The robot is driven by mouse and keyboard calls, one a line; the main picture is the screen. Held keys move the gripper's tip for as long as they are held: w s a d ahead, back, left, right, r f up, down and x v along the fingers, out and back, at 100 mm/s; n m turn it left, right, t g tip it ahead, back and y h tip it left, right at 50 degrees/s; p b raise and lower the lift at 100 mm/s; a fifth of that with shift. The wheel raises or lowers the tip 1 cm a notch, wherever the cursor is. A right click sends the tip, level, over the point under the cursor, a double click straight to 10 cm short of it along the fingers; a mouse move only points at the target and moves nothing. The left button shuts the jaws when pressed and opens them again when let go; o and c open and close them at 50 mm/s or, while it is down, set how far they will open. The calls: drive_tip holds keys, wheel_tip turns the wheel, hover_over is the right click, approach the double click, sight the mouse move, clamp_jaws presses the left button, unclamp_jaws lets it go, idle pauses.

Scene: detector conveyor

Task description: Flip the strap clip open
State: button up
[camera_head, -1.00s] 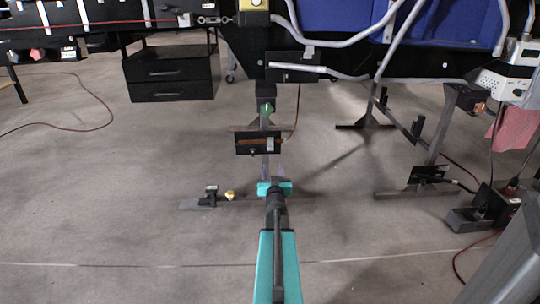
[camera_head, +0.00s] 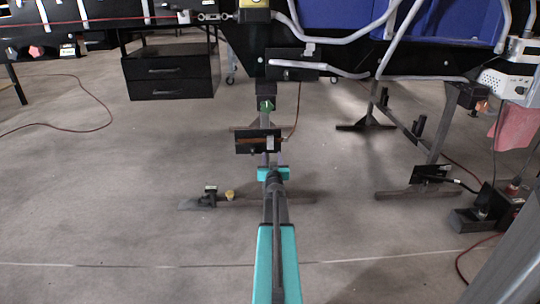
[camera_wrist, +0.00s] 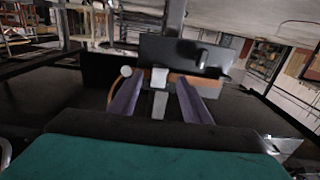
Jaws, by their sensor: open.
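A black plate (camera_head: 249,143) with a brown strap (camera_head: 252,140) across it hangs on the grey post beneath the conveyor. A small pale metal piece (camera_head: 270,143), which looks like the strap clip, sits at its right end. In the wrist view the black plate (camera_wrist: 175,50) is straight ahead, and the pale piece (camera_wrist: 160,77) shows between my fingers. My gripper (camera_head: 272,160) is just below and in front of the plate; its tips are partly hidden in the head view. In the wrist view my gripper (camera_wrist: 158,88) is open and empty, with two purple fingers apart. Contact with the plate cannot be told.
The black conveyor frame (camera_head: 400,66) with grey pipes (camera_head: 330,70) spans above. A foot bar (camera_head: 245,199) lies on the floor below. A black drawer unit (camera_head: 170,75) stands back left. A post with boxes and cables (camera_head: 490,205) is at right.

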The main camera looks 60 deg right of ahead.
sight(271, 149)
drive_tip(key=shift+b+x, duration=0.75)
drive_tip(key=shift+x, duration=1.8)
drive_tip(key=shift+c, duration=0.2)
